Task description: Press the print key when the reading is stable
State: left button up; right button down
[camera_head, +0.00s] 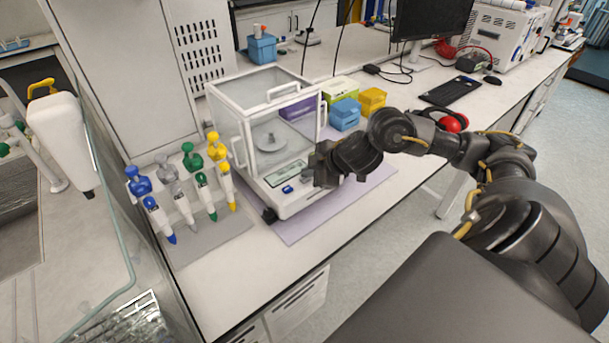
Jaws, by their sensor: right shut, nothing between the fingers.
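The balance (225,105) is a white analytical balance with a clear glass draft shield, standing on a lilac mat (290,233). A small grey object (271,139) sits on the round pan inside. The front panel has a display (289,173), whose digits are too small to read, and a blue key (288,189) below it. I cannot read any key label. My right gripper (313,178) is shut and empty at the right end of the front panel, over or just in front of it. It hides that part of the panel; contact cannot be told. My left gripper is out of view.
A rack of several coloured pipettes (187,193) stands left of the balance. A yellow box (372,100) and blue box (345,113) stand behind my right gripper. A keyboard (450,91) and monitor (433,17) are farther back. The bench front is clear.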

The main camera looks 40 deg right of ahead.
jog(key=shift+f, duration=0.4)
dwell(0.5)
jog(key=shift+r, duration=0.1)
jog(key=shift+r+p, duration=0.75)
jog(key=shift+p, duration=0.05)
notch_tip(320, 180, up, 5)
jog(key=p, duration=0.5)
jog(key=shift+p, duration=0.3)
dwell(0.7)
